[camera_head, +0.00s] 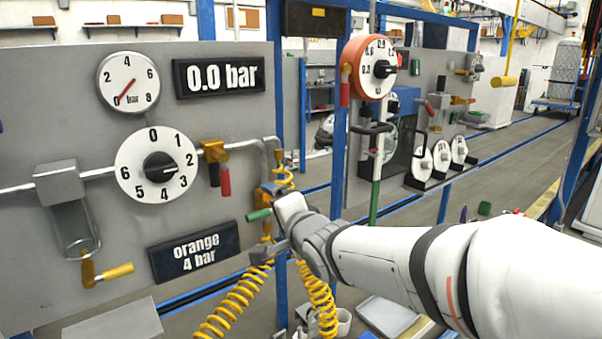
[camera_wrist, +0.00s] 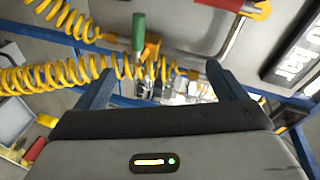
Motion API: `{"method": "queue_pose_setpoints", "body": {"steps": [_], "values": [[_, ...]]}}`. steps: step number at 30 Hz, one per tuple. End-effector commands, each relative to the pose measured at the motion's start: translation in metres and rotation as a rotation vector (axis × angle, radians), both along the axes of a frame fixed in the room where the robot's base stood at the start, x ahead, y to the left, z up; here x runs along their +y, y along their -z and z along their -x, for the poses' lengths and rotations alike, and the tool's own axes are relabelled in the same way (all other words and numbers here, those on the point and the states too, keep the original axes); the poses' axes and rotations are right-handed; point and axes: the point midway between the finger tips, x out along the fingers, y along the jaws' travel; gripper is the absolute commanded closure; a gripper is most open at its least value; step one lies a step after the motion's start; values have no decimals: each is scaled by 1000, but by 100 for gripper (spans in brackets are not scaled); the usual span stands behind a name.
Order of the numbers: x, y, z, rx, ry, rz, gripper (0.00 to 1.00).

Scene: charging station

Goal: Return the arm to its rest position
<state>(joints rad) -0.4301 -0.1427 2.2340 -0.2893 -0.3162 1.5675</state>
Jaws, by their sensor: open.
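My arm (camera_head: 400,262) reaches in from the right toward the grey panel (camera_head: 60,100) in the head view. My gripper (camera_head: 266,222) is at the panel's right edge, beside a green handle (camera_head: 258,215) and yellow coiled hoses (camera_head: 235,302). In the wrist view my gripper's two fingers (camera_wrist: 160,78) stand apart with nothing clearly held between them. The green handle (camera_wrist: 138,32) shows there beyond the fingers, next to an orange fitting (camera_wrist: 151,46). Whether the gripper touches the handle or hoses cannot be told.
The panel carries a gauge (camera_head: 128,82) near 0, a "0.0 bar" display (camera_head: 218,76), a numbered dial (camera_head: 157,165), a red-handled valve (camera_head: 224,180) and an "orange 4 bar" sign (camera_head: 194,252). A blue post (camera_head: 340,130) stands behind the gripper. Open floor (camera_head: 520,150) lies at the right.

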Motion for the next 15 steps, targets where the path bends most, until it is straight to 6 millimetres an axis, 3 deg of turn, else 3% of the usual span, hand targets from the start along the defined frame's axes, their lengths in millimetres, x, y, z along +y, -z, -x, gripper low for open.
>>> {"method": "queue_pose_setpoints", "body": {"steps": [1, 6, 8, 12, 15], "values": [[-30, 13, 3, 23, 45, 121, 9], [-118, 65, 36, 174, 74, 551, 9], [-145, 83, 56, 244, 46, 684, 9], [-195, 119, 113, 419, -97, 938, 9], [-216, 137, 155, 522, -239, 1053, 9]]}}
